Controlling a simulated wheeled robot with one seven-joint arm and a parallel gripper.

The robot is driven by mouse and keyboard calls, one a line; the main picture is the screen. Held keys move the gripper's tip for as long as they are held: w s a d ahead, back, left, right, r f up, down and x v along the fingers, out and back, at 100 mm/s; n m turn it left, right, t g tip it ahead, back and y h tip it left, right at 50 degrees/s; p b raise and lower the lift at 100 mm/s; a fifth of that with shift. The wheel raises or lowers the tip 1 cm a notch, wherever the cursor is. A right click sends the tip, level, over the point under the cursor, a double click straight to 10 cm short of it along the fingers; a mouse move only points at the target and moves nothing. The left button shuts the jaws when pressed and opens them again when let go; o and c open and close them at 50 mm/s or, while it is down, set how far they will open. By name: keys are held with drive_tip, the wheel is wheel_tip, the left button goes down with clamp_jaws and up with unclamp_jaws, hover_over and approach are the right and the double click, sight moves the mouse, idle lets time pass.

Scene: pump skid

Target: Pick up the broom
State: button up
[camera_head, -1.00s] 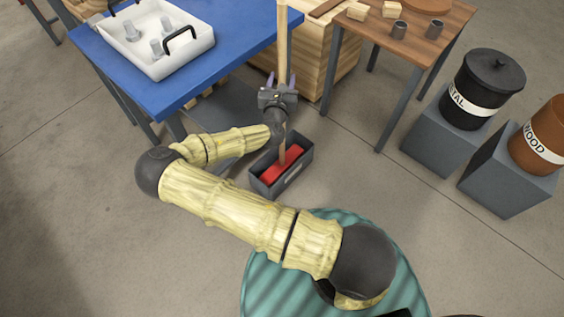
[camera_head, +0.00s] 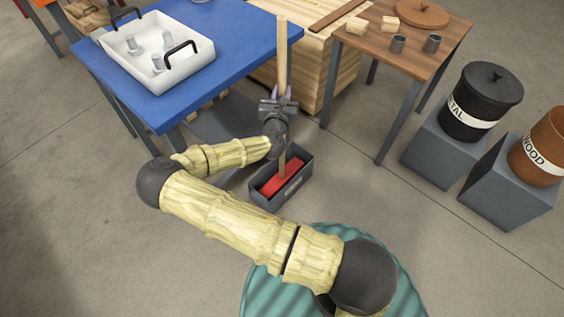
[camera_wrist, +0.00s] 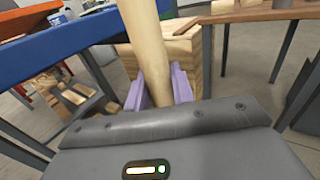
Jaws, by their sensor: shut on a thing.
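The broom has a pale wooden handle (camera_head: 282,55) standing nearly upright and a red head (camera_head: 278,178). The head sits low, inside or just over a dark grey open box (camera_head: 294,185) on the floor; I cannot tell whether it touches the bottom. My gripper (camera_head: 280,98) is shut on the handle, partway up. In the wrist view the handle (camera_wrist: 148,50) rises between the two purple fingers of my gripper (camera_wrist: 160,90). The palm hides the lower handle and the head there.
A blue table (camera_head: 170,95) with a white tray (camera_head: 185,67) is at the left, near the handle. A wooden crate (camera_head: 318,80) stands behind. A brown table (camera_head: 440,55) and two bins, black (camera_head: 482,85) and brown (camera_head: 540,150), are at the right. Floor in front is open.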

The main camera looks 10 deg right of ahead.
sight(281, 69)
drive_tip(key=shift+r, duration=0.1)
wheel_tip(281, 69, up, 10)
drive_tip(key=p, duration=0.3)
idle(0.6)
